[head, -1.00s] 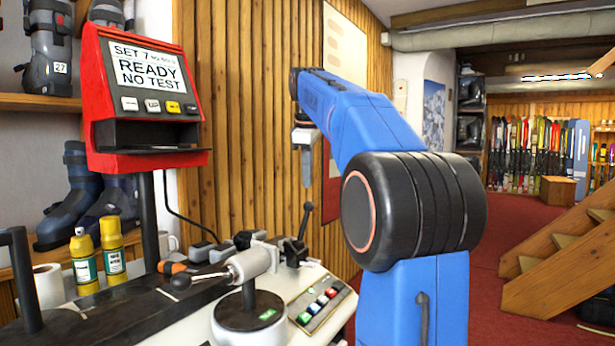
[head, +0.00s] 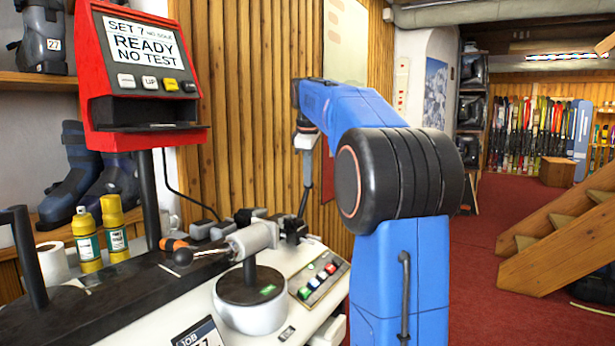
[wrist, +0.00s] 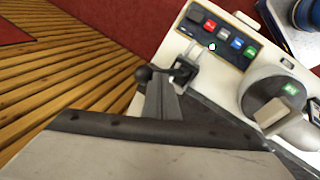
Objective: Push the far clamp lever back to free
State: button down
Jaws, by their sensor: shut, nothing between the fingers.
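The far clamp lever (head: 303,203) is a thin dark rod on a black clamp at the far end of the bench. It stands roughly upright, leaning slightly right in the head view. My gripper (head: 308,180) points down right at the lever's top, shut and empty. In the wrist view my grey fingers (wrist: 163,88) are beside the lever's black ball knob (wrist: 143,74), which shows left of the fingertips. I cannot tell whether they touch. The clamp's base is partly hidden behind the fingers in the wrist view.
A nearer lever with a black ball (head: 183,257) lies over the bench beside a round grey post (head: 249,300). A button panel (head: 318,282) sits right of the post. A red display unit (head: 140,75) reads READY, NO TEST. The slatted wall (head: 230,120) is behind.

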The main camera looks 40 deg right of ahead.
dwell(0.3)
jog(key=w+d+f+y, duration=0.1)
jog(key=w+d+f, duration=0.1)
jog(key=d, duration=0.4)
jog(key=shift+w+d+f+g, duration=0.2)
jog(key=shift+f+g, duration=0.1)
jog(key=shift+f, duration=0.25)
jog(key=s+d+v, duration=0.1)
jog(key=v, duration=1.1)
jog(key=shift+s+d+r, duration=0.15)
jog(key=shift+r, duration=0.1)
dwell(0.3)
